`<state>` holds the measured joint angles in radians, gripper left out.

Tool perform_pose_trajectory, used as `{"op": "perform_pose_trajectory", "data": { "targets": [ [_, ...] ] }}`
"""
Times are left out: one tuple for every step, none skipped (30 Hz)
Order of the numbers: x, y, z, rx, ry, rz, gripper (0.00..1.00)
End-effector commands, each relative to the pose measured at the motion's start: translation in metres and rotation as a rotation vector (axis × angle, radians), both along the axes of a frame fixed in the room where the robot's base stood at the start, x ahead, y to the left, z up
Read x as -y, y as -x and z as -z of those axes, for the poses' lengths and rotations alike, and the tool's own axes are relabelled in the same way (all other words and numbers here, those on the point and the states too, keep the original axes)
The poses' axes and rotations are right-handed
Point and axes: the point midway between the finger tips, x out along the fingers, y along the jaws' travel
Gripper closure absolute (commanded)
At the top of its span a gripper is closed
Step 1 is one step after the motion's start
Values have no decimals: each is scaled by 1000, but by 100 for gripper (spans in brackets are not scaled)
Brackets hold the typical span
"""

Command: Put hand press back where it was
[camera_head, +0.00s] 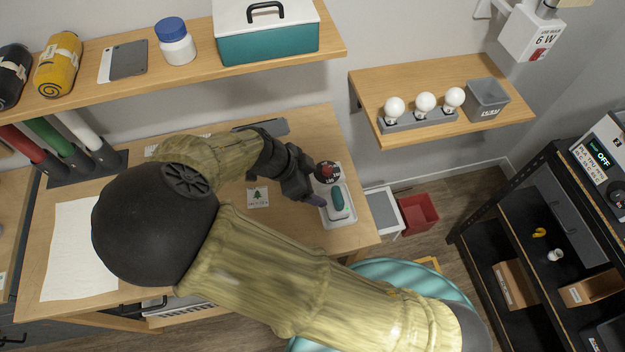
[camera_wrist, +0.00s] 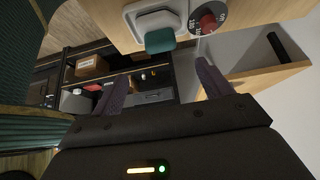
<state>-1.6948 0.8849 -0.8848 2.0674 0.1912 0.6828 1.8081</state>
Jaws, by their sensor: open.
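The hand press (camera_head: 337,199) has a teal handle and sits on a pale grey and white base (camera_head: 346,216) at the right end of the desk. In the wrist view the teal press (camera_wrist: 160,40) and its white base (camera_wrist: 138,13) show at the top, above the gap between my fingers. A round black and red dial (camera_head: 327,172) is beside it, also seen as a dial (camera_wrist: 208,22) in the wrist view. My gripper (camera_head: 314,197) is just left of the press, open and empty. In the wrist view my gripper's (camera_wrist: 160,86) purple fingers are wide apart and do not touch the press.
A white sheet (camera_head: 78,250) and a small card with a tree print (camera_head: 257,197) lie on the desk (camera_head: 310,240). A shelf (camera_head: 200,75) hangs behind, and another with bulbs (camera_head: 425,102) is to the right. A black rack (camera_head: 500,235) stands at far right.

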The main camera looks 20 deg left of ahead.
Motion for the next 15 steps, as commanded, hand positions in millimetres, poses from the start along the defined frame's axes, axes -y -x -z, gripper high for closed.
{"op": "perform_pose_trajectory", "data": {
  "targets": [
    [0, 0, 0, 0, 0, 0, 22],
    [0, 0, 0, 0, 0, 0, 22],
    [0, 0, 0, 0, 0, 0, 22],
    [0, 0, 0, 0, 0, 0, 22],
    [0, 0, 0, 0, 0, 0, 22],
    [0, 0, 0, 0, 0, 0, 22],
    [0, 0, 0, 0, 0, 0, 22],
    [0, 0, 0, 0, 0, 0, 22],
    [0, 0, 0, 0, 0, 0, 22],
    [0, 0, 0, 0, 0, 0, 22],
    [0, 0, 0, 0, 0, 0, 22],
    [1, 0, 0, -1, 0, 1, 22],
    [2, -1, 0, -5, 0, 0, 22],
    [3, -2, 0, -12, -1, 0, 22],
    [6, -3, 0, -24, -2, -2, 22]
  ]
}}
